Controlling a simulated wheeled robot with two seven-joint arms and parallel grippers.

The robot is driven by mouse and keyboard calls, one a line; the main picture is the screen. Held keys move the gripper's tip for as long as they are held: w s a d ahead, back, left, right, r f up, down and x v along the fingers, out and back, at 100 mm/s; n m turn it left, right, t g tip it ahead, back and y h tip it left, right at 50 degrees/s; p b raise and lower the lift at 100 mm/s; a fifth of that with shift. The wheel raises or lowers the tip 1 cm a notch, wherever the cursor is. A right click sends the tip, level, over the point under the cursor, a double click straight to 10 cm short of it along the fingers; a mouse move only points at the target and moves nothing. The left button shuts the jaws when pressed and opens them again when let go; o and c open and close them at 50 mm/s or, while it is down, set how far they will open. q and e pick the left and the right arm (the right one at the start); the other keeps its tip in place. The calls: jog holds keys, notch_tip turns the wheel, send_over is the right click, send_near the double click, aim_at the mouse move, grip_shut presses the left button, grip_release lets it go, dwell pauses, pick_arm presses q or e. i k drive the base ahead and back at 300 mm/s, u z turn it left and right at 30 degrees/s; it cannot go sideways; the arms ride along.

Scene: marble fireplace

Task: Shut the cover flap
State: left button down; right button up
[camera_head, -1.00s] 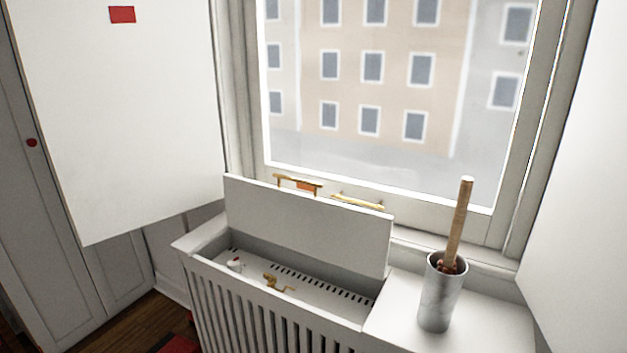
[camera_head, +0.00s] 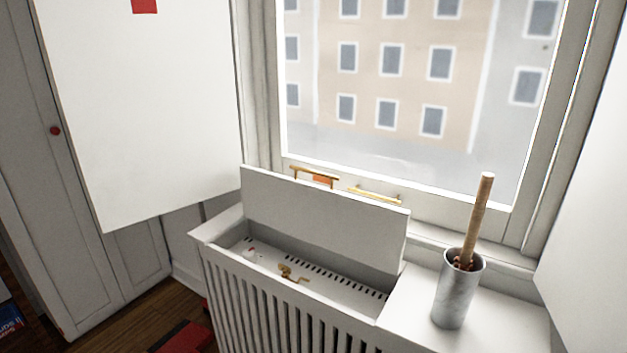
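The white cover flap (camera_head: 325,218) stands raised, close to upright, along the back edge of the radiator cover, below the window. The slatted white radiator cover (camera_head: 262,312) is open on top under the flap. Inside the opening, a brass valve-like piece (camera_head: 291,273) and a small white and red knob (camera_head: 249,253) show above a slotted grille. Neither of my grippers is in view.
A grey marbled cup (camera_head: 456,292) holding a long wooden stick (camera_head: 479,215) stands on the sill right of the opening. Brass window handles (camera_head: 315,177) sit behind the flap. A white panel (camera_head: 140,110) hangs open at the left. Red items lie on the wooden floor (camera_head: 165,305).

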aim_at(370, 233)
jog(key=u, duration=1.2)
jog(key=i, duration=1.1)
jog(key=z, duration=0.95)
